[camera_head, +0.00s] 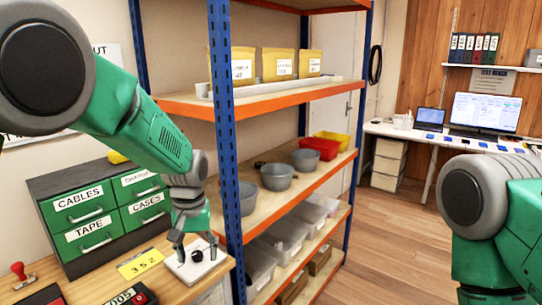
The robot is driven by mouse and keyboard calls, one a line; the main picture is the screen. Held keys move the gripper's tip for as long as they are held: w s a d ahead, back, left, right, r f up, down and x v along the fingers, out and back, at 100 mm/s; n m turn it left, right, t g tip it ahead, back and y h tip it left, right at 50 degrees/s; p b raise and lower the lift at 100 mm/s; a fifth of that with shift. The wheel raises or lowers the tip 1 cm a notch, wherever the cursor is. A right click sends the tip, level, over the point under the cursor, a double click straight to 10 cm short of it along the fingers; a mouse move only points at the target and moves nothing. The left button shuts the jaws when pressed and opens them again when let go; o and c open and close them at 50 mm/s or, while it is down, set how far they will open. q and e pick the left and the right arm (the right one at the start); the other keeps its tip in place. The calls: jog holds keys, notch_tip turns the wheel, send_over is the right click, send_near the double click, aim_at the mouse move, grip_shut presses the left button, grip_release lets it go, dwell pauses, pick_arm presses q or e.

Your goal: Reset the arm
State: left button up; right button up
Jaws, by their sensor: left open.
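My left gripper (194,244) hangs from my green left arm, pointing down over a small white board with a dark round knob (197,256) on the wooden counter. Its fingers are apart, one on either side of the knob; I cannot tell whether they touch the board. Nothing is clearly held between them. My right arm shows at the lower right as a grey joint and green links; its gripper is out of view.
A drawer cabinet (107,205) stands at the back of the counter. A yellow card (140,264) marked 352 and a red stamp (20,271) lie nearby. A blue-posted shelf (225,120) rises close to my left gripper's right. Open floor (385,250) lies between shelf and desk (440,138).

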pick_arm(q)
jog(key=s+a+f+b, duration=0.3)
jog(key=s+f, duration=0.3)
jog(key=f, duration=0.3)
jog(key=s+a+f+m+b, duration=0.1)
jog(key=s+a+f+b, duration=0.1)
jog(key=s+f, duration=0.6)
jog(key=s+a+f+b, duration=0.3)
jog(key=s+f, duration=0.1)
jog(key=f, duration=0.7)
jog(key=s+a+f+b, duration=0.1)
jog(key=s+f+b, duration=0.1)
jog(key=s, duration=0.4)
jog(key=s+a+f+b, duration=0.2)
jog(key=s+f, duration=0.2)
jog(key=s, duration=0.3)
jog(key=s+a+f+m+b, duration=0.1)
jog(key=s+a+f+b, duration=0.1)
jog(key=s, duration=0.5)
jog(key=shift+f+t, duration=0.4)
jog(key=shift+f, duration=0.5)
pick_arm(e)
notch_tip(320, 180, down, 14)
jog(key=a, duration=0.1)
jog(key=shift+s, duration=0.45)
